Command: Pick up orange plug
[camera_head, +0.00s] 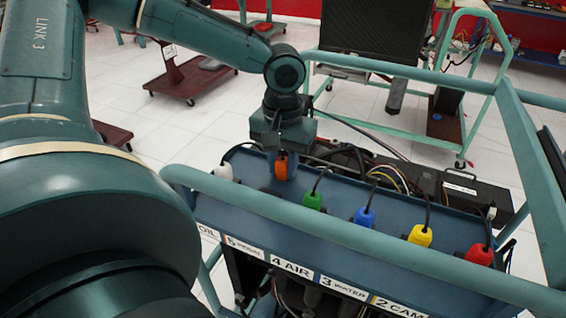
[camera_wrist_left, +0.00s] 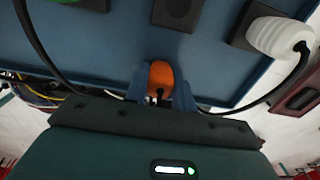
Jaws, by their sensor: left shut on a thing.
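The orange plug (camera_head: 281,166) is in the head view at the back left of the blue panel, under my left wrist. My left gripper (camera_head: 279,160) comes down on it from above. In the left wrist view the orange plug (camera_wrist_left: 161,78) sits between the blue fingers of my left gripper (camera_wrist_left: 160,88), which are shut on it. A dark square socket (camera_wrist_left: 178,12) on the panel shows beyond the plug, with a gap between them in this view. I cannot tell how high the plug is above the panel. My right gripper is not in view.
The blue panel (camera_head: 330,222) also holds a white plug (camera_head: 223,171), a green plug (camera_head: 312,200), a blue plug (camera_head: 364,217), a yellow plug (camera_head: 420,235) and a red plug (camera_head: 480,254). A teal rail (camera_head: 350,236) crosses in front. Black cables run behind the plugs.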

